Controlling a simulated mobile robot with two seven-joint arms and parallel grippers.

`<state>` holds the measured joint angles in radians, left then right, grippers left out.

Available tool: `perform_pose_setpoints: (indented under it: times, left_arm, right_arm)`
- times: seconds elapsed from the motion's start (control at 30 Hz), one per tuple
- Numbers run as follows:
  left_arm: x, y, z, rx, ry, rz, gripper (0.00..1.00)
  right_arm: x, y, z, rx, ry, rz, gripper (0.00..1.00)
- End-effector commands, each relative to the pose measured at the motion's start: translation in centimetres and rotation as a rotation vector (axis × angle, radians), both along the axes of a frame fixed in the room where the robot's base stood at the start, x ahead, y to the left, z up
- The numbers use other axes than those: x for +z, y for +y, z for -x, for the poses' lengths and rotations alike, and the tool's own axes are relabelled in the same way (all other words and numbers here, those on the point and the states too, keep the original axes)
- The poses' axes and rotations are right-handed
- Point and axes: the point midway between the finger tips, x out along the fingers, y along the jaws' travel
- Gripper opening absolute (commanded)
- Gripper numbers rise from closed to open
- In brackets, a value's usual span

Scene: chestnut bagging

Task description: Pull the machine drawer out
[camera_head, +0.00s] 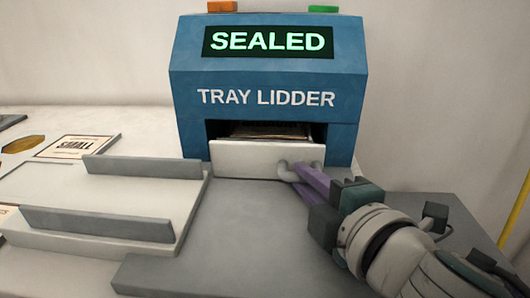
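The blue tray lidder machine (266,97) stands at the back, with a lit "SEALED" display (268,41). Its pale drawer front (250,160) sits low in the machine's dark opening, and a lidded or printed item (268,130) shows partly above and behind the drawer front. A grey handle (283,169) is on the right part of the drawer front. My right gripper (304,177) comes in from the lower right, its purple fingers closed together at the handle; the fingertips partly hide it. My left gripper is not in view.
A grey-railed platform (100,190) lies left of the drawer. A "SMALL" card (77,147) lies farther left. The grey surface (230,235) in front of the drawer is clear. A yellow pole (516,203) stands at the right edge.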

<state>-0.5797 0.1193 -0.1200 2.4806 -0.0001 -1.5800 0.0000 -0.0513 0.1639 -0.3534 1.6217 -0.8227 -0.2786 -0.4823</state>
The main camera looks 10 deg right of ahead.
Motion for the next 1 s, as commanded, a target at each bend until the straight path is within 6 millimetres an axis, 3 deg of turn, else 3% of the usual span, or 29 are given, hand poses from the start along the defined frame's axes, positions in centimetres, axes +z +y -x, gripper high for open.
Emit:
perform_pose_setpoints:
  times: [0.1,1.0]
  left_arm:
    - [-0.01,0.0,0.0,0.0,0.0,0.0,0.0]
    - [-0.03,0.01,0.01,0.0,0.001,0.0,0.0]
  right_arm:
    - [-0.05,-0.01,0.02,0.0,0.001,0.0,0.0]
    - [-0.1,-0.03,0.05,-0.001,0.002,0.0,0.0]
